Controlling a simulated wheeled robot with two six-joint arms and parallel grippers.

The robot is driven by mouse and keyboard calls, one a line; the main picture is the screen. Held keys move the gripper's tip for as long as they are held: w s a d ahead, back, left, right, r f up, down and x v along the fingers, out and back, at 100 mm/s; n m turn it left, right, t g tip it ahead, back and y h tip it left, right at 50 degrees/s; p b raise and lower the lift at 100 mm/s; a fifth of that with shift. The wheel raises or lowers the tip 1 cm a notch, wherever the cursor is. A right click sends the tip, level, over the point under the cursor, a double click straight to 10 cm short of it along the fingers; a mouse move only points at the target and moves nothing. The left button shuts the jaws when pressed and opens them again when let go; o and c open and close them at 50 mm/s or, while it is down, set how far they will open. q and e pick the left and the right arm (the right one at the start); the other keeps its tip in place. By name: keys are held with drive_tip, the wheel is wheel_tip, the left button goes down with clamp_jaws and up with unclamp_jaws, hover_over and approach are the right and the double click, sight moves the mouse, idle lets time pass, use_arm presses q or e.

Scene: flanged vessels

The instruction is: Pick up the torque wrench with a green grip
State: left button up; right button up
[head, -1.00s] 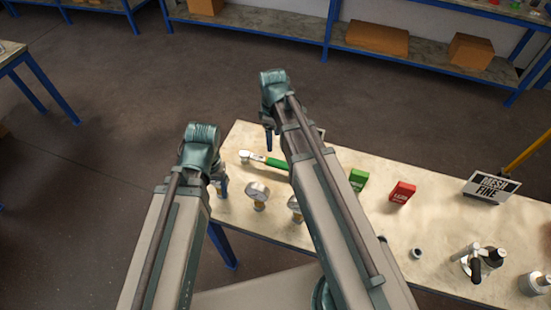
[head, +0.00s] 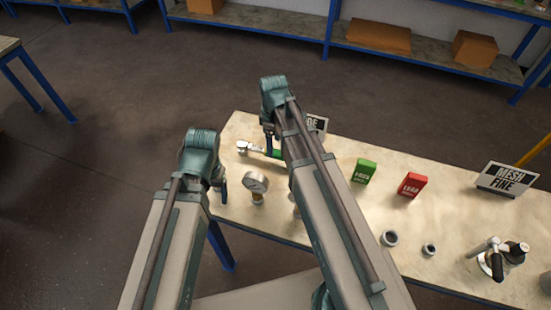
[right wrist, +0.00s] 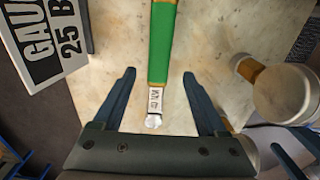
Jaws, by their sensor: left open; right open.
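The torque wrench lies on the bench top. In the head view its silver head (head: 243,147) and part of its green grip (head: 275,153) show; my right arm hides the rest. In the right wrist view the green grip (right wrist: 161,45) runs up to the top edge, with the silver end (right wrist: 154,108) nearer the palm. My right gripper (right wrist: 159,73) is open, its fingers on either side of the wrench and apart from it. It is at the wrench in the head view (head: 268,138). My left gripper (head: 221,187) is open and empty, near the bench's left edge.
A pressure gauge (head: 257,184) stands close to the wrench. A sign (right wrist: 42,40) stands on the wrench's other side.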

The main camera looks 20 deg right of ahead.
sight(276, 151)
use_arm(q)
wheel_tip(276, 151, down, 5)
drive_tip(key=b, duration=0.5)
drive_tip(key=shift+f, duration=0.15)
use_arm(e)
drive_tip(key=f, duration=0.5)
drive_tip(key=shift+d+f, duration=0.15)
drive_tip(key=shift+d, duration=0.15)
drive_tip(key=shift+c, duration=0.2)
clamp_jaws()
